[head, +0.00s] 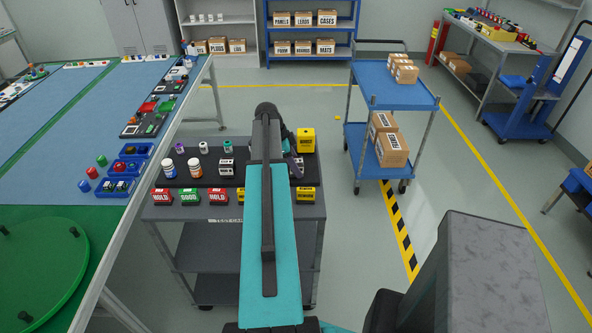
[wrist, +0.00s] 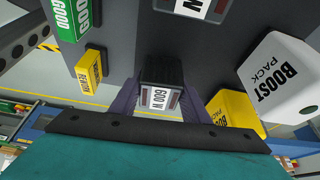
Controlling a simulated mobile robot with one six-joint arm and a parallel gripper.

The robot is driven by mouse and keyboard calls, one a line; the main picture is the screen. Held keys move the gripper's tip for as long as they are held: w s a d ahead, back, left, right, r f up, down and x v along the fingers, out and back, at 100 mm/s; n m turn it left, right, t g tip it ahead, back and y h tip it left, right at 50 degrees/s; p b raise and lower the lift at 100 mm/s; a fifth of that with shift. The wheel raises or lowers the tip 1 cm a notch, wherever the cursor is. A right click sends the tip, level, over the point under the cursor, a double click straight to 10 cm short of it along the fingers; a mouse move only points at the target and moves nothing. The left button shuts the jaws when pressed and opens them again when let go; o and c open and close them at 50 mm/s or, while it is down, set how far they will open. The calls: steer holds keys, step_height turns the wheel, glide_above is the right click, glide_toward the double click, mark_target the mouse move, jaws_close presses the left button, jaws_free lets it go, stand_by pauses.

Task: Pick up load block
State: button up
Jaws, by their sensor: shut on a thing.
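The load block, a black block with a white "600 W" label (wrist: 160,97), sits between my gripper's two purple fingers in the wrist view. My gripper (wrist: 160,108) is shut on it, with a finger on each side. In the head view my gripper (head: 294,168) is over the right part of the dark cart top, and my arm hides most of the held block. I cannot tell whether the block touches the cart top or is just above it. A similar labelled block (head: 227,166) stands left of my arm; one also shows at the wrist view's top edge (wrist: 200,8).
A yellow boost pack (head: 306,141) stands close by at the cart's back right; a white "BOOST PACK" block (wrist: 278,75) is right in the wrist view. Red (head: 162,196), green (head: 190,197) and yellow (head: 305,196) label blocks line the cart's front. A blue trolley (head: 398,92) stands right.

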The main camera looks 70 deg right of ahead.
steer(key=shift+r, duration=0.25)
steer(key=shift+r+b, duration=1.75)
steer(key=shift+r, duration=3.05)
